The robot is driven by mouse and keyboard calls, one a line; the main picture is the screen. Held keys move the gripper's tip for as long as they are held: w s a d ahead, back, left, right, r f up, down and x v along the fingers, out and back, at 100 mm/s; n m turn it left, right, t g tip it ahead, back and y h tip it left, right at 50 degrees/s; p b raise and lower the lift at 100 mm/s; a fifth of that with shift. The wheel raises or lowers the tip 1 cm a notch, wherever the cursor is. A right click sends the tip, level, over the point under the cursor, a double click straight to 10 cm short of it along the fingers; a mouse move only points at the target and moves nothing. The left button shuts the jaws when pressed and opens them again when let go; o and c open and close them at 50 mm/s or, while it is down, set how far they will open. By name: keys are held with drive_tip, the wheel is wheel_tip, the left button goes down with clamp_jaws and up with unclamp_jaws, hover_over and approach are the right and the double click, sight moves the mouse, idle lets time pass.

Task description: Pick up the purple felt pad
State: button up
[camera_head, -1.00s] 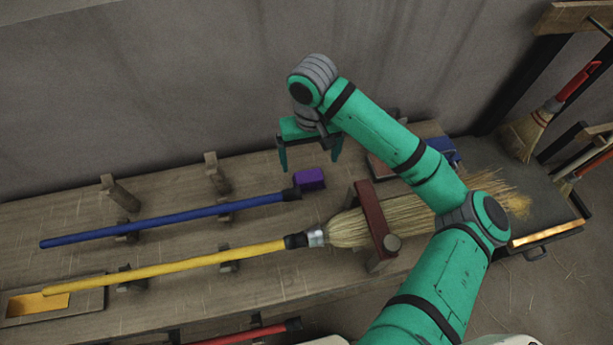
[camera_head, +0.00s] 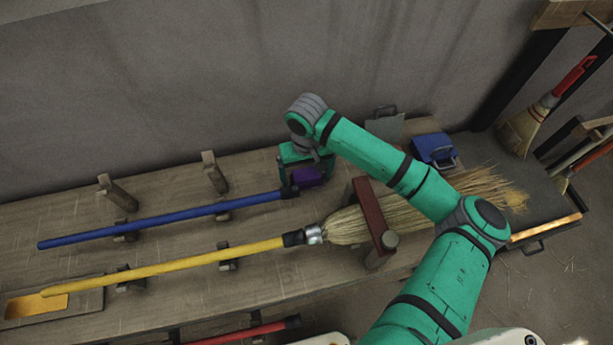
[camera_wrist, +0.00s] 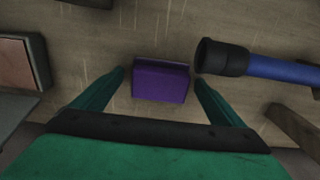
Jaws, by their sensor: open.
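The purple felt pad (camera_head: 306,177) is a small block on the wooden bench, at the black-capped end of the blue pole (camera_head: 165,217). In the wrist view the pad (camera_wrist: 161,82) lies between the two green fingers of my gripper (camera_wrist: 161,80), with a gap on each side. My gripper (camera_head: 305,178) is open and lowered over the pad in the head view, hiding part of it. The black cap of the blue pole (camera_wrist: 222,58) is just right of the pad in the wrist view, close to the right finger.
A broom with a yellow handle (camera_head: 170,267) lies nearer the front, its straw under a red-brown clamp bar (camera_head: 372,214). Wooden pegs (camera_head: 214,172) stand along the back. A blue box-like item (camera_head: 434,149) sits to the right. A pinkish block (camera_wrist: 22,62) lies left in the wrist view.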

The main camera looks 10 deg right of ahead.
sight(307, 173)
drive_tip(key=c, duration=1.2)
drive_tip(key=shift+o, duration=0.2)
wheel_tip(307, 173, up, 10)
drive_tip(key=shift+o, duration=0.7)
